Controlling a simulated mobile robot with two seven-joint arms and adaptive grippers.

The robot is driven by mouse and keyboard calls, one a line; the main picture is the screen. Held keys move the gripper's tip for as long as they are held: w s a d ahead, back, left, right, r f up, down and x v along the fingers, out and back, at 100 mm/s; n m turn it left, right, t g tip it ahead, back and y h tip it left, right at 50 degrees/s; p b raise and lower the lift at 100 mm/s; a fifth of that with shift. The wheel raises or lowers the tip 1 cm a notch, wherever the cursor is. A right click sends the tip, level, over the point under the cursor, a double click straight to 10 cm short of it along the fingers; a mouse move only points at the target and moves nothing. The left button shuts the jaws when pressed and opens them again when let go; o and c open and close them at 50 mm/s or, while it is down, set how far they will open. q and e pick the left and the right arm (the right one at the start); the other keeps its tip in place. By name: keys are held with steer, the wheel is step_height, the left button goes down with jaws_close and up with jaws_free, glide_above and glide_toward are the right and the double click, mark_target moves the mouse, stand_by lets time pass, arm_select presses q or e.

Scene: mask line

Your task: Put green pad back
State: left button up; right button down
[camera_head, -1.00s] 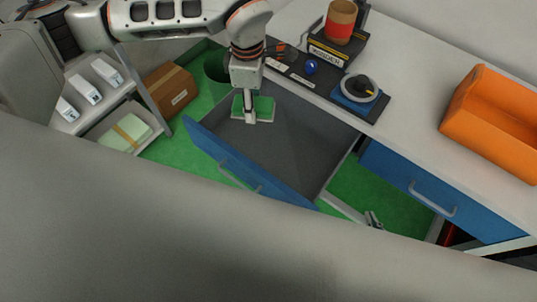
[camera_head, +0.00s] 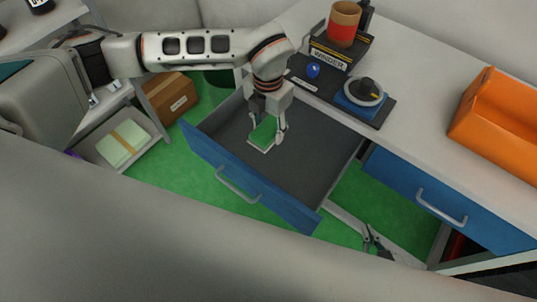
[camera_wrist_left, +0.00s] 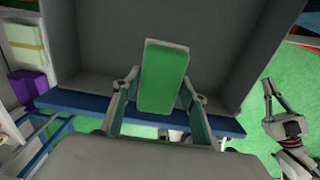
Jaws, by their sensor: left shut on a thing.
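The green pad (camera_head: 263,132), with a pale underside, is between the fingers of my left gripper (camera_head: 268,136). The left gripper is shut on it, inside or just above the open drawer (camera_head: 310,165). The wrist view shows the green pad (camera_wrist_left: 163,75) tilted between the two fingers (camera_wrist_left: 162,88), with the grey drawer floor behind it. I cannot tell whether the pad touches the floor. My right gripper (camera_head: 376,240) is low beside the drawer, fingers apart and empty; it also shows in the wrist view (camera_wrist_left: 270,105).
The drawer's blue front (camera_head: 240,178) faces the near side. On the worktop (camera_head: 415,95) are a dial (camera_head: 363,92), a blue knob (camera_head: 313,70), a red cup (camera_head: 343,22) and an orange bin (camera_head: 500,115). A cardboard box (camera_head: 168,97) and shelf (camera_head: 110,130) stand left.

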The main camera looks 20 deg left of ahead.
arm_select(q)
glide_above(268, 160)
step_height(268, 160, down, 9)
steer(key=shift+b, duration=0.4)
steer(key=shift+w+f, duration=0.1)
steer(key=shift+f, duration=0.3)
step_height(268, 160, down, 4)
steer(key=shift+f+b, duration=0.1)
steer(key=shift+b, duration=0.25)
steer(key=o, duration=1.2)
steer(key=shift+c, duration=0.2)
